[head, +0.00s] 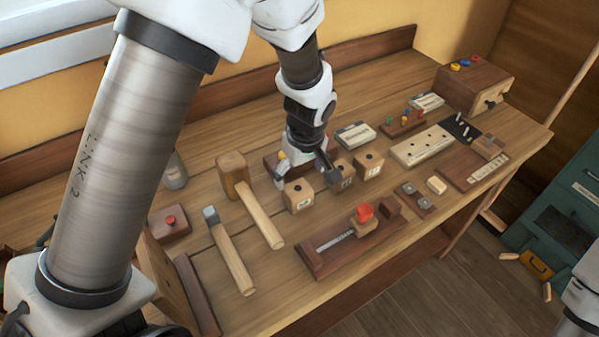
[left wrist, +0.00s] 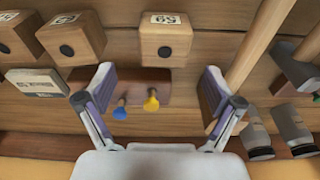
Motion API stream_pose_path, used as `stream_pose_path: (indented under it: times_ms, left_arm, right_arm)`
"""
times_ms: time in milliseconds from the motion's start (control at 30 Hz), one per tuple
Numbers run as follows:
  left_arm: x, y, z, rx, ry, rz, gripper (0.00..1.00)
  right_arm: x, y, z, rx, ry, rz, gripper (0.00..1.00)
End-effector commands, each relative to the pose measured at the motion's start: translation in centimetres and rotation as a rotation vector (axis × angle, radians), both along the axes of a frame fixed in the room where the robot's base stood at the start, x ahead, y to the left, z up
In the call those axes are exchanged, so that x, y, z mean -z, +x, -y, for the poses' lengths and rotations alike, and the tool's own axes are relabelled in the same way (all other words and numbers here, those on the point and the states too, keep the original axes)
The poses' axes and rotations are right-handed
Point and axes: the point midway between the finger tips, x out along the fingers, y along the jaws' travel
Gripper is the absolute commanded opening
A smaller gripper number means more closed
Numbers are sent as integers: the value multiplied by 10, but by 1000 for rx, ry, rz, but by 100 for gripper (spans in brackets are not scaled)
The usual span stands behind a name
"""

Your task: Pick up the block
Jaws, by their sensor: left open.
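Three pale wooden blocks with dark round spots and white labels stand in a row on the bench. The nearest block (head: 299,195) is just below my left gripper (head: 305,176); the middle block (head: 341,175) and the far block (head: 369,164) stand to its right. In the left wrist view the nearest block (left wrist: 165,42) is beyond the open fingers, centred between them, with the other two blocks (left wrist: 72,38) (left wrist: 16,37) to its left. My left gripper (left wrist: 155,88) is open and holds nothing. My right gripper is not in view.
A dark peg board (left wrist: 150,88) with a blue and a yellow peg lies between the fingers in the wrist view. A mallet (head: 236,181) and a hammer (head: 231,249) lie left of the blocks. A dark slider board (head: 318,262) lies in front; boxes crowd the right end.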

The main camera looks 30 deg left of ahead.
Motion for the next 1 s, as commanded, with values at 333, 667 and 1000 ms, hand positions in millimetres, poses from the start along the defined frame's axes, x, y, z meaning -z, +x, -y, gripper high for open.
stream_pose_path:
  times_ms: [333, 667, 1000]
  left_arm:
    - [56, 3, -5, 0, -1, -6, 92]
    - [69, 5, -7, 0, 0, 0, 88]
    - [69, 5, -7, 0, 0, -1, 24]
  right_arm:
    - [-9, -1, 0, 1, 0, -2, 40]
    - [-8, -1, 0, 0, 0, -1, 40]
    - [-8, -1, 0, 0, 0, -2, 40]
